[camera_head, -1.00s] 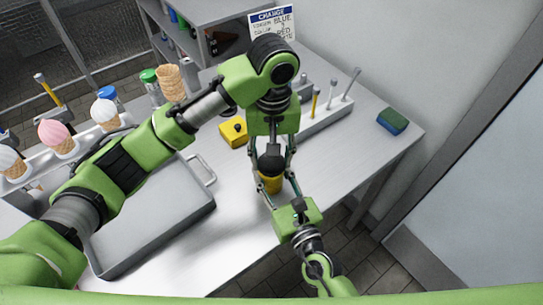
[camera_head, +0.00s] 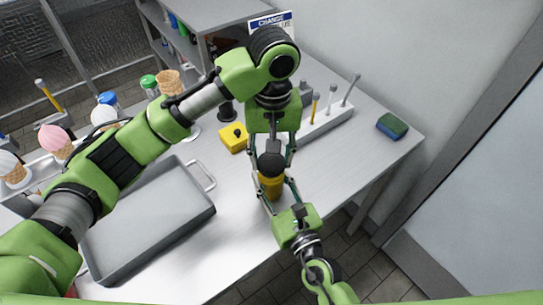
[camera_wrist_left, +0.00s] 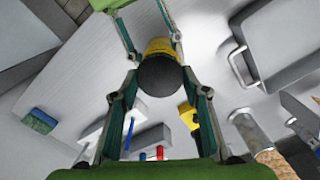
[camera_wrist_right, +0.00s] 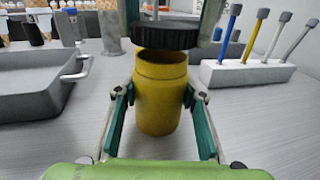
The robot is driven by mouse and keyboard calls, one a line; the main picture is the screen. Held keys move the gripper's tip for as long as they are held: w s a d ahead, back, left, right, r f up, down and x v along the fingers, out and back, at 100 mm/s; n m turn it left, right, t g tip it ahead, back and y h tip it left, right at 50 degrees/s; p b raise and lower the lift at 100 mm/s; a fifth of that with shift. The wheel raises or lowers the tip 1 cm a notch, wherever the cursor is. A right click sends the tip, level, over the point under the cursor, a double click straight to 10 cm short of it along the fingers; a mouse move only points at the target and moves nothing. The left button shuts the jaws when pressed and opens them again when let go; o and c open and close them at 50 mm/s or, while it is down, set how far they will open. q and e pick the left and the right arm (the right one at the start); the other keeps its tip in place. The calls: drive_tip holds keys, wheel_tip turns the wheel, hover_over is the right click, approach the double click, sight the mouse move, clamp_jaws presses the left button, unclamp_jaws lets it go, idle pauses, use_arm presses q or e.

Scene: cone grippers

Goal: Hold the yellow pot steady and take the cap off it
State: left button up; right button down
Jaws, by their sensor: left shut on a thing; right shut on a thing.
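The yellow pot (camera_head: 271,186) stands upright near the table's front edge. It also shows in the right wrist view (camera_wrist_right: 161,98). My right gripper (camera_wrist_right: 158,96) is shut around the pot's sides; in the head view the right gripper (camera_head: 271,190) reaches in from the front. The black cap (camera_wrist_right: 167,36) is above the pot's mouth, with the yellow rim showing under it, so it looks lifted slightly clear. My left gripper (camera_head: 272,160) comes from above and is shut on the cap (camera_wrist_left: 161,75). The cap hides most of the pot in the left wrist view.
A grey tray (camera_head: 140,225) with a handle lies to the left. A blue-green sponge (camera_head: 391,126) lies at the right. Ice cream cones (camera_head: 54,143) stand at the far left.

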sight(271, 161)
use_arm(q)
drive_tip(key=shift+r, duration=1.9)
use_arm(e)
drive_tip(key=shift+f, duration=0.15)
use_arm(q)
drive_tip(key=shift+w, duration=0.1)
use_arm(e)
drive_tip(key=c, duration=1.2)
unclamp_jaws()
drive_tip(key=shift+c, duration=0.2)
drive_tip(key=shift+s, duration=0.1)
